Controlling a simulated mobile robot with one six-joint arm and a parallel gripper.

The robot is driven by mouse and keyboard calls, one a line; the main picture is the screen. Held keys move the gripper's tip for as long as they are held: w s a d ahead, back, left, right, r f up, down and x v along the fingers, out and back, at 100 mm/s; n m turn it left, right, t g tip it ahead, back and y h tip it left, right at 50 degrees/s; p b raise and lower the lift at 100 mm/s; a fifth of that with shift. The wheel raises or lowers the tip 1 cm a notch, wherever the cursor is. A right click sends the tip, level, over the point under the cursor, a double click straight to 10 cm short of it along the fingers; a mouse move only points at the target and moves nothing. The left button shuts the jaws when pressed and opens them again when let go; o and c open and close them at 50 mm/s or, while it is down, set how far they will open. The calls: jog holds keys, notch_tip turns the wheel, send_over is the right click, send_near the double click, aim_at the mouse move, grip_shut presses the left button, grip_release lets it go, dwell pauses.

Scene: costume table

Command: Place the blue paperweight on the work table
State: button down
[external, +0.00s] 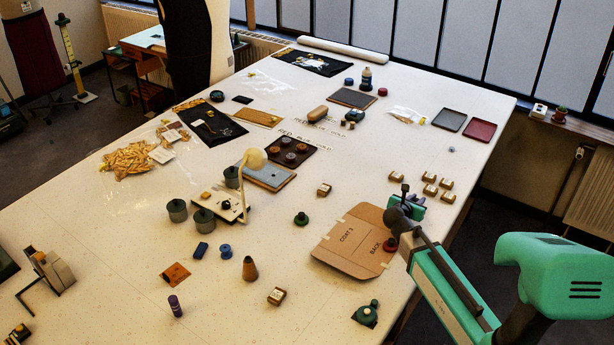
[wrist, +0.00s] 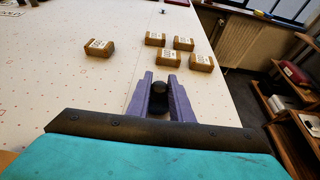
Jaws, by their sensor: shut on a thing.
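My gripper (wrist: 160,92) shows in the wrist view with its two purple fingers closed around a dark, round-topped thing (wrist: 160,88). Its colour looks near black there, so I cannot tell whether it is the blue paperweight. In the external view my gripper (external: 412,204) is over the right part of the white work table (external: 345,285), just beyond the cardboard pattern; the arm partly hides it. A small blue knobbed piece (external: 225,251) stands on the table left of centre, away from my gripper. I cannot tell the height of the held thing above the table.
Several labelled wooden blocks (wrist: 184,44) stand just beyond my gripper. The cardboard pattern (external: 345,240) bears a red knobbed piece (external: 390,244). A green knobbed piece (external: 301,219) stands left of it. The table's right edge is close. Bare table lies at front centre.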

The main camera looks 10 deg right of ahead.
dwell(0.3)
jog(key=c, duration=1.6)
grip_release()
jog(key=shift+f, duration=0.1)
jog(key=b+v, duration=0.1)
jog(key=v, duration=0.8)
jog(key=b, duration=0.1)
jog(key=s+a+b, duration=0.1)
jog(key=shift+r+b, duration=0.25)
jog(key=shift+b, duration=0.15)
jog(key=shift+b+v, duration=0.8)
jog(key=shift+b, duration=0.15)
jog(key=shift+r, duration=0.15)
